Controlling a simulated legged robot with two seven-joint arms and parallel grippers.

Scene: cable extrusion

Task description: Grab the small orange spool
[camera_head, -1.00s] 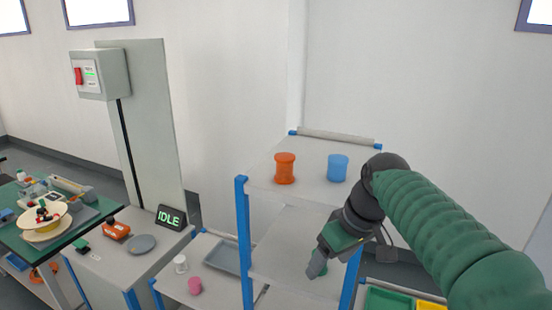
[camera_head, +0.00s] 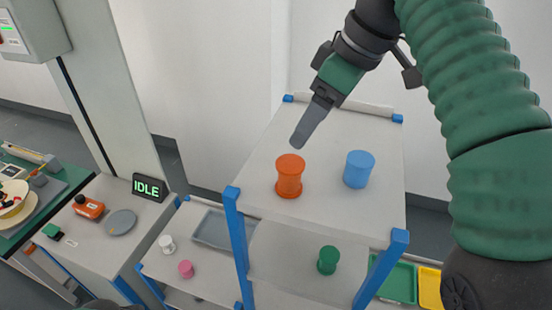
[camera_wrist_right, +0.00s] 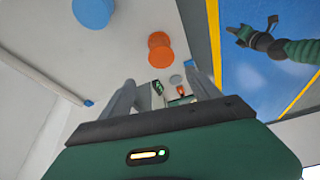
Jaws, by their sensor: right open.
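The small orange spool (camera_head: 289,177) stands upright on the top shelf of a rack, left of a blue spool (camera_head: 357,169). It also shows in the right wrist view (camera_wrist_right: 160,52), beyond my fingers, with the blue spool (camera_wrist_right: 92,12) to its left. My right gripper (camera_head: 306,130) hangs above the shelf, behind and just above the orange spool, with its fingers pointing down and left. Its two fingers stand apart and empty in the wrist view (camera_wrist_right: 162,92). Another green arm, apparently my left, shows at upper right there; its gripper (camera_wrist_right: 240,36) is too small to judge.
The rack's top shelf (camera_head: 330,215) has blue corner posts and a rear roller. A green spool (camera_head: 327,260) stands on the shelf below. White (camera_head: 167,245) and pink (camera_head: 186,269) spools stand on a lower shelf at left. An IDLE display (camera_head: 150,187) is further left.

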